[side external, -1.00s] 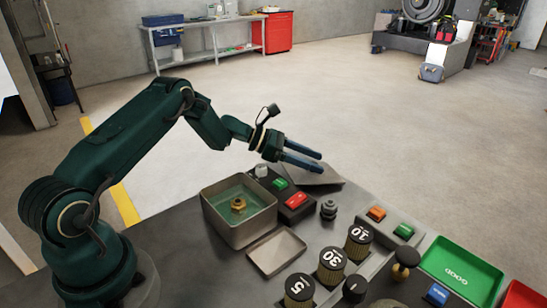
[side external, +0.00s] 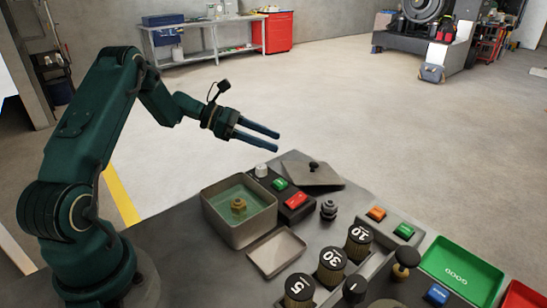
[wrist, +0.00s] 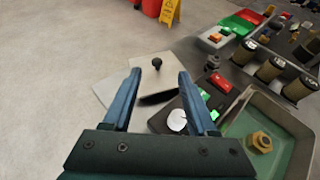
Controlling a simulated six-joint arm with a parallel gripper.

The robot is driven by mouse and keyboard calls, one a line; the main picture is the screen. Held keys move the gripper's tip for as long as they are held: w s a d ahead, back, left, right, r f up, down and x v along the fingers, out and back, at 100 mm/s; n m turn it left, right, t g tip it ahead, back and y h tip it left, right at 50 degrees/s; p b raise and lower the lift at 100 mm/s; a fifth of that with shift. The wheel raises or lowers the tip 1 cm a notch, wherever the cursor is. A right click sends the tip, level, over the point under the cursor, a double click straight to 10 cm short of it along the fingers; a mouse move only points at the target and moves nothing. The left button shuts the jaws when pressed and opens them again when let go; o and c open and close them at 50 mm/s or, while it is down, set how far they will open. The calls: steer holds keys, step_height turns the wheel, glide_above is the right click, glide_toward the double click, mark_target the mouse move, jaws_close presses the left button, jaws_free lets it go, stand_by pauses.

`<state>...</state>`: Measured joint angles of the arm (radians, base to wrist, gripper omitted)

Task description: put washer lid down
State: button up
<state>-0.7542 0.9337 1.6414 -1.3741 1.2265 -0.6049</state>
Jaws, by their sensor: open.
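The washer lid (side external: 312,174) is a flat grey plate with a small black knob. It lies on the bench at the back edge, behind the red and green buttons. It also shows in the wrist view (wrist: 140,67), beyond my fingers. The open-topped washer tank (side external: 240,234) stands to the left, with greenish liquid and a brass nut (side external: 238,205) in it. My gripper (side external: 278,142) is open and empty, raised above and to the left of the lid, apart from it. In the wrist view the knob shows between the blue fingers (wrist: 158,80).
A red button (side external: 296,201) and a green button (side external: 280,184) sit between tank and lid. A shallow grey tray (side external: 277,251) lies before the tank. Weights marked 5, 30 and 10 stand front right. A green GOOD tray (side external: 462,270) is at the right.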

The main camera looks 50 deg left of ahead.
steer(key=s+d+r+m+g+y, duration=0.2)
steer(key=s+d+r+m+g, duration=0.45)
steer(key=s+d+m, duration=0.6)
steer(key=s+d+r+m+t+y, duration=0.1)
steer(key=s+m+t+y, duration=0.1)
steer(key=s+m+y, duration=0.5)
steer(key=s+m, duration=0.5)
steer(key=m, duration=0.2)
steer(key=shift+t, duration=0.35)
